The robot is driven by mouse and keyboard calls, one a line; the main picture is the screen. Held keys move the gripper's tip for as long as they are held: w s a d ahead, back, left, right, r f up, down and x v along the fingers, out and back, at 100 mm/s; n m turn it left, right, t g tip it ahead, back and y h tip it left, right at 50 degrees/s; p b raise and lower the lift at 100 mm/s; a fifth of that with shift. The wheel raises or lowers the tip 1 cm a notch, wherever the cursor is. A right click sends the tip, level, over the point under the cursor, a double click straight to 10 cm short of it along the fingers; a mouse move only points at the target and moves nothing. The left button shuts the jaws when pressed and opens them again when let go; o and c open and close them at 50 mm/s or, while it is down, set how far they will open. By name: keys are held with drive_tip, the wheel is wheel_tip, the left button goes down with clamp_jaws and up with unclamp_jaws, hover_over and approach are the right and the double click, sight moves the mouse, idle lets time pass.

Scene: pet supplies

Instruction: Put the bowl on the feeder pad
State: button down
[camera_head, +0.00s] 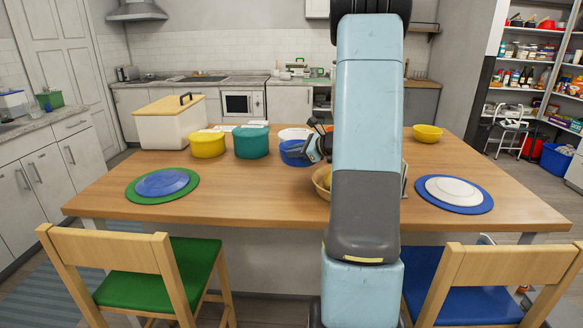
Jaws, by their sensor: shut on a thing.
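A blue bowl (293,155) is at the back middle of the wooden table, left of my arm. My gripper (309,148) is at its right rim and appears shut on it. My arm hides part of the gripper. I cannot tell whether the bowl touches the table. A yellow bowl (427,133) stands apart at the back right. No thing is clearly a feeder pad. A round green mat (135,195) under a blue plate lies at the left, and a round blue mat (480,205) under a white plate at the right.
A teal pot (251,141), a yellow pot (207,144) and a cream bin (170,124) stand left of the blue bowl. A white dish (294,134) is behind it. A basket (321,181) is partly behind my arm. The front left-middle of the table (245,190) is clear.

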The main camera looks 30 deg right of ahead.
sight(289, 164)
drive_tip(key=w+f, duration=0.1)
drive_tip(key=f, duration=0.1)
drive_tip(key=w+f, duration=0.2)
drive_tip(key=shift+w+a+f, duration=0.1)
drive_tip(key=shift+w+f, duration=0.05)
drive_tip(key=shift+w, duration=0.1)
wheel_tip(289, 164, down, 3)
drive_tip(key=shift+w+f, duration=0.1)
drive_tip(key=c, duration=1.2)
unclamp_jaws()
